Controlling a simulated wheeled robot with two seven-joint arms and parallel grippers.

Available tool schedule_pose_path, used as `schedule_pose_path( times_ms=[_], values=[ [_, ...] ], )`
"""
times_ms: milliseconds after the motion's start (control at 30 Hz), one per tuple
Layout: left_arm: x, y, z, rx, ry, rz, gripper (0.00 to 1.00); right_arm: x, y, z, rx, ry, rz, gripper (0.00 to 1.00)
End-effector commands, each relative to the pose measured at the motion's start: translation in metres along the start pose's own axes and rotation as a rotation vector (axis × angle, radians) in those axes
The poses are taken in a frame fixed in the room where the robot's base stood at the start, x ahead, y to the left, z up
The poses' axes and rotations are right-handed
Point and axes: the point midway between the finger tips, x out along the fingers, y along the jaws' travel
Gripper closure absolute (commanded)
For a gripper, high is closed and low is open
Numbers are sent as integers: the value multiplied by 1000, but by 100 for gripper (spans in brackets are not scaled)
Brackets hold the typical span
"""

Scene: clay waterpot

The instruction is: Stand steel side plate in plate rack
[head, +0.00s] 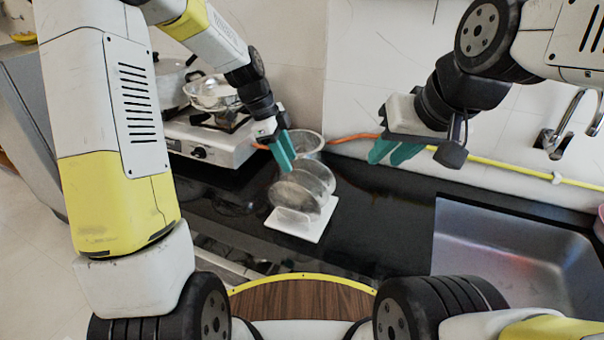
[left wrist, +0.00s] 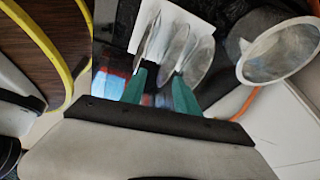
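Several round steel plates (head: 296,192) stand on edge, close together, in a small rack with a white base (head: 302,228) on the black counter. In the left wrist view, steel plates (left wrist: 198,62) stand side by side over the white rack base (left wrist: 190,17); I cannot tell which is the side plate. My left gripper (head: 284,160) is just above and behind the plates. In its wrist view the teal fingers (left wrist: 160,85) are apart, with the lower edge of a middle plate near the gap; no grip shows. My right gripper (head: 388,153) is open and empty, right of the rack.
A metal bowl (head: 309,143) stands close behind the rack and shows in the wrist view (left wrist: 282,52). A stove (head: 205,137) with a steel pan (head: 212,92) is at the left back. A sink (head: 520,250) lies right. The counter between rack and sink is clear.

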Motion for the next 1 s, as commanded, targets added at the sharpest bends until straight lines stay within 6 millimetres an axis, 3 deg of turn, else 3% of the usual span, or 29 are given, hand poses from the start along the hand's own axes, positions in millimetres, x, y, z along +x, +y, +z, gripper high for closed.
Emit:
schedule_pose_path(
  times_ms=[100, 233, 567, 800, 1000],
  values=[
    [25, -9, 2, 120, 40, 31, 63, 0, 0, 0, 0, 0, 0, 73],
    [34, -10, 4, 182, 60, 37, 63, 0, 0, 0, 0, 0, 0, 73],
    [67, -6, 2, 195, 66, 38, 63, 0, 0, 0, 0, 0, 0, 73],
    [101, -2, -4, 193, 66, 38, 63, 0, 0, 0, 0, 0, 0, 73],
    [110, -2, -4, 192, 66, 36, 63, 0, 0, 0, 0, 0, 0, 73]
  ],
)
